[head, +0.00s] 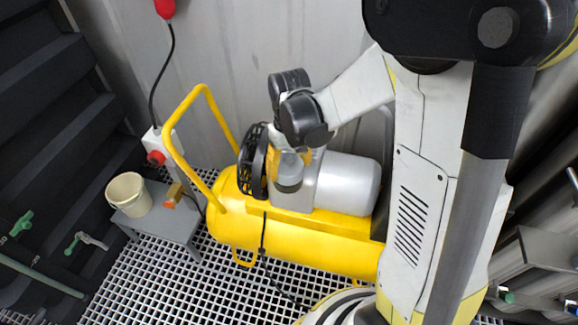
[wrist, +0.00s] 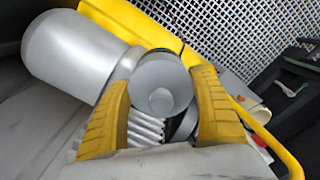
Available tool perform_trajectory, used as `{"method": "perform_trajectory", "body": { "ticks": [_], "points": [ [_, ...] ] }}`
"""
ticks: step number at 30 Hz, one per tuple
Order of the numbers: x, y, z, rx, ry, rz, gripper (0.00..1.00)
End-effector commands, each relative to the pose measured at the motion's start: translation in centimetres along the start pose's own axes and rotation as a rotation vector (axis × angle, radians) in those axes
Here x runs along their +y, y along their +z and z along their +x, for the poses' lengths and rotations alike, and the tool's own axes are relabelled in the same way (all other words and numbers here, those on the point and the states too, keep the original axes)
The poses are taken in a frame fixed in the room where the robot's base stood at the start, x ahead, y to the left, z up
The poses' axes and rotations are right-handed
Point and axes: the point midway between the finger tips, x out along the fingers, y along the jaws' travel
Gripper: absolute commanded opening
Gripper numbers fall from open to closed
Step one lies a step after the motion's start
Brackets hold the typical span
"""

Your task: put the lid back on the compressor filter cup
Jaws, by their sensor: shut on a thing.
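My gripper (head: 288,158) reaches down over the yellow compressor, its fingers on either side of a grey round piece. I take this piece to be the lid (head: 291,168); in the wrist view the lid (wrist: 160,82) is a pale grey disc with a round knob. My gripper (wrist: 162,78) is shut on it, one yellow finger at each side. A darker band (head: 289,186) shows below the lid in the head view. The filter cup is mostly hidden under the lid and fingers, and I cannot tell whether lid and cup touch.
The compressor's yellow tank (head: 290,240), grey cylinder (head: 347,184), black fan guard (head: 252,160) and yellow handle (head: 178,150) surround the spot. A cream bucket (head: 129,195) stands on a grey bench (head: 165,226) at left. Dark stairs (head: 45,110) rise at far left.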

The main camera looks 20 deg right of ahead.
Motion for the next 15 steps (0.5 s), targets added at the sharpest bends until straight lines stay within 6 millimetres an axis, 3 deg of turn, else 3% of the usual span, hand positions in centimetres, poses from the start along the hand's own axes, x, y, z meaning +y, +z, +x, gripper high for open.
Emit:
{"method": "perform_trajectory", "body": {
  "ticks": [13,14,15],
  "points": [
    [0.00,0.00,0.05,0.000,0.000,0.000,0.43],
    [0.00,0.00,0.05,0.000,0.000,0.000,0.81],
    [0.00,0.00,0.05,0.000,0.000,0.000,0.94]
  ]
}}
